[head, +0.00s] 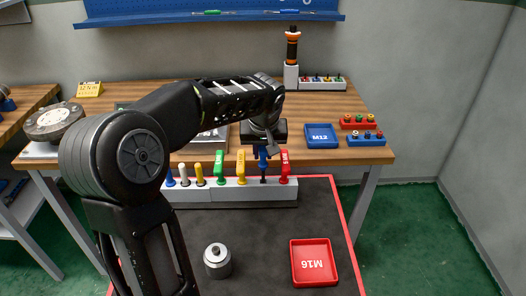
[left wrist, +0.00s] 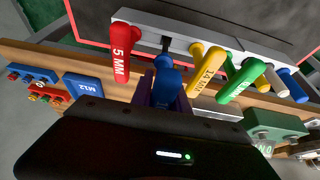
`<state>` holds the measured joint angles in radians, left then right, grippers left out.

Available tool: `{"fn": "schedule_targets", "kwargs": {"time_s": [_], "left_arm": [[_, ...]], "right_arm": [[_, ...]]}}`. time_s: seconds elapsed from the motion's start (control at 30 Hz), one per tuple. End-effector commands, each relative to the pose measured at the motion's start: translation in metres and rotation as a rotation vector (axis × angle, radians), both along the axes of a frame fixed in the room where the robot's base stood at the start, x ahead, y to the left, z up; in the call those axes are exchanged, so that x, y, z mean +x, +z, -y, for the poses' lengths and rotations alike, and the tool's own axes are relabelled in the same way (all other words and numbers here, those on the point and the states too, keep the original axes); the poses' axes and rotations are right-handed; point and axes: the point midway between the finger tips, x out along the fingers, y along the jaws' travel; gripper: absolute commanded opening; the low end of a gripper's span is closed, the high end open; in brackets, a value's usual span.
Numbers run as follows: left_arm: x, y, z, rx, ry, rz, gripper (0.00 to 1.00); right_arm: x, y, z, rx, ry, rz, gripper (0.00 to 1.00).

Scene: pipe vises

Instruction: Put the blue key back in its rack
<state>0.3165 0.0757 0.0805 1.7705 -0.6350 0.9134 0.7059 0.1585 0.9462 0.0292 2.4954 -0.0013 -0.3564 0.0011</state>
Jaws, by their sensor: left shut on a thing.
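The blue key (head: 263,163) hangs upright under my left gripper (head: 263,148), which is shut on its handle. The blue handle also shows in the left wrist view (left wrist: 168,82), between the fingers. The key is over the place between a yellow key (head: 241,166) and the red 5 MM key (head: 284,166). A dark shaft (left wrist: 166,45) shows there at the rack; I cannot tell how far it is inserted. My right gripper is not in view.
A green key (head: 220,167) and several small-handled tools stand farther left in the rack. A blue M12 tray (head: 321,136) and small socket blocks (head: 366,139) lie on the table. A red M16 tray (head: 313,263) and a metal cylinder (head: 217,260) lie on the dark mat.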

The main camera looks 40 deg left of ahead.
Motion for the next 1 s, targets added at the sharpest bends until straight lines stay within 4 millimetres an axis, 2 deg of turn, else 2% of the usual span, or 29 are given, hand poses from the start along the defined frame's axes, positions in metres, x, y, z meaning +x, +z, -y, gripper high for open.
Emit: {"fn": "schedule_targets", "kwargs": {"time_s": [1.0], "left_arm": [[0.0,-0.015,0.0,0.001,0.0,0.001,0.0]], "right_arm": [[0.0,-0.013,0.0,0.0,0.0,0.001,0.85]]}}
